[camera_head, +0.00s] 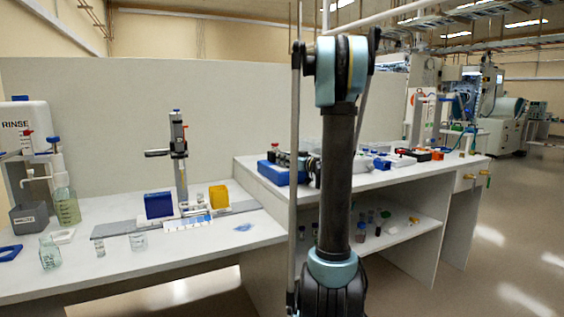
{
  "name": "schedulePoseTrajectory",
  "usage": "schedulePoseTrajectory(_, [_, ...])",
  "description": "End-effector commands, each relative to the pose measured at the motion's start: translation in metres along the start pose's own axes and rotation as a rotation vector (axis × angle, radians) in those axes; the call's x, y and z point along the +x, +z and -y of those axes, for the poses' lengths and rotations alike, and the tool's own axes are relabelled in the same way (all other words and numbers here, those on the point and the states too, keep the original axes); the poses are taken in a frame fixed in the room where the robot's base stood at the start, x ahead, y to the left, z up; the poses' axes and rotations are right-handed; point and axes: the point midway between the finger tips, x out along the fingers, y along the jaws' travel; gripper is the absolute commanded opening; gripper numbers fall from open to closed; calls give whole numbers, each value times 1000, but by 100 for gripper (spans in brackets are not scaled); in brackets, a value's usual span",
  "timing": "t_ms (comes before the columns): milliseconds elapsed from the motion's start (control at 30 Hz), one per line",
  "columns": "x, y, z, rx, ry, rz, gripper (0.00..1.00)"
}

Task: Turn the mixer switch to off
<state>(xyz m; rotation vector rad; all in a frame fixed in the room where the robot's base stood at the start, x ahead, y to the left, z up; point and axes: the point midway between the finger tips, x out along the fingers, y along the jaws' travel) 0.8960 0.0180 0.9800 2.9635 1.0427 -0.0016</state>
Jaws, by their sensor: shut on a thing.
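A low blue unit (270,172), which looks like the mixer, sits at the left front of the raised bench. My gripper (284,158) is dark and small, just above and against this unit, partly behind my upright arm. It looks shut at the unit, seemingly on its switch. The switch itself is too small and hidden to make out, and its position cannot be told.
The raised bench (385,178) holds several small items to the right, with bottles on the shelf (400,235) below. The lower bench (170,262) at left holds a stand (180,150), a blue box (158,205), a yellow box (219,196) and glassware. Floor is clear at right.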

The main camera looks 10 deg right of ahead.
Motion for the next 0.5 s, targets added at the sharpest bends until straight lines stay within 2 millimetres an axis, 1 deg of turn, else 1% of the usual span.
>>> schedulePoseTrajectory(200, [0,0,2,1,-79,-1,0])
schedulePoseTrajectory(500, [0,0,4,1,-91,-1,0])
